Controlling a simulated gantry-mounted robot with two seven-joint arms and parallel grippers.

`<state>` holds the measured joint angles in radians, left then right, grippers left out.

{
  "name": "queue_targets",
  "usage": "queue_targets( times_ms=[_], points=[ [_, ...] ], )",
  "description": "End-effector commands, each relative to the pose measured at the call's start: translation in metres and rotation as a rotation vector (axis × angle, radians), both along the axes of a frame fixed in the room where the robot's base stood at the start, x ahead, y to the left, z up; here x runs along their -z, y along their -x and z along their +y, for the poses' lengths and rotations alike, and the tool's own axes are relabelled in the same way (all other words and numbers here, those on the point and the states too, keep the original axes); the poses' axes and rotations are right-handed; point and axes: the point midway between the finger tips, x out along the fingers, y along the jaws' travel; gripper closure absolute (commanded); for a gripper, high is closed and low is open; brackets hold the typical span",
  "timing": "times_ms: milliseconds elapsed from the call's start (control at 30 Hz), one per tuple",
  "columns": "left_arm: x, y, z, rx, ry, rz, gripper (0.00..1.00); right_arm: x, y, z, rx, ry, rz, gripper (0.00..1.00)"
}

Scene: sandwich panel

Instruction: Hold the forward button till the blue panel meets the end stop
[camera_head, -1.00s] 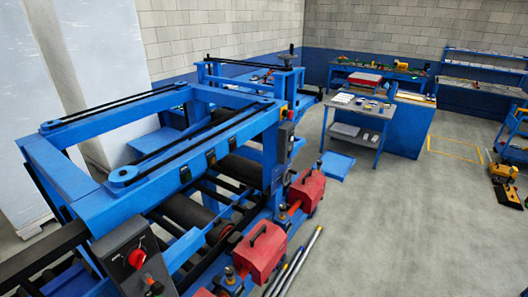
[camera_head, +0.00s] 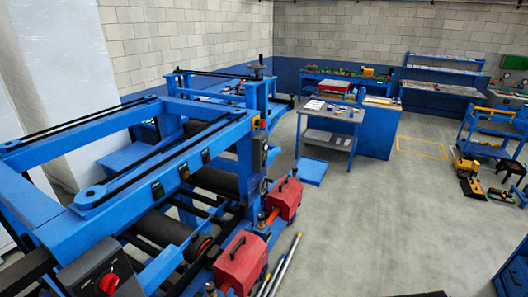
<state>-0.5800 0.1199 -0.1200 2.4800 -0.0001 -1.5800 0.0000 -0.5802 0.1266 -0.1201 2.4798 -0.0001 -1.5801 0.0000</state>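The blue roller machine (camera_head: 135,190) fills the left half of the head view. A dark control box (camera_head: 98,272) with a red rotary knob (camera_head: 109,284) is at its near end, at the bottom left. Small dark switch boxes (camera_head: 158,189) sit along the top beam, and a small red button (camera_head: 256,123) is on the far upright. I cannot tell which control is the forward button. I cannot pick out a separate blue panel or an end stop. Neither of my grippers shows.
Red boxes (camera_head: 242,262) and metal rods (camera_head: 279,266) line the machine's right side. A grey-topped table (camera_head: 334,114) and blue cabinet (camera_head: 378,131) stand beyond. A blue cart (camera_head: 492,132) and yellow tools (camera_head: 467,165) are at right. The middle floor is clear.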

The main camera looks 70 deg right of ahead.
Motion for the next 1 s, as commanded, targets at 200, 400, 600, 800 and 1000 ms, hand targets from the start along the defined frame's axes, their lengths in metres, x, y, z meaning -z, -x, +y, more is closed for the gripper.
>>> queue_targets(
  times_ms=[200,400,600,800,1000],
  points=[
    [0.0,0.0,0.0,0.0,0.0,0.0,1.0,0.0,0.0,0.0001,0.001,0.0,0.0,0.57],
    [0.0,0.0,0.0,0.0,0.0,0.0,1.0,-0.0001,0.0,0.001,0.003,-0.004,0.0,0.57],
    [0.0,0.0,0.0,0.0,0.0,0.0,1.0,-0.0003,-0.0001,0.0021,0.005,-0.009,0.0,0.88],
    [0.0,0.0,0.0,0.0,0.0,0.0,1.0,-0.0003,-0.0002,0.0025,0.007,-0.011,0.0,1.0],
    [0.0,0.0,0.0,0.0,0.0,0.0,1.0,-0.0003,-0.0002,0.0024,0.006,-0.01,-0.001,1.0]
  ],
)
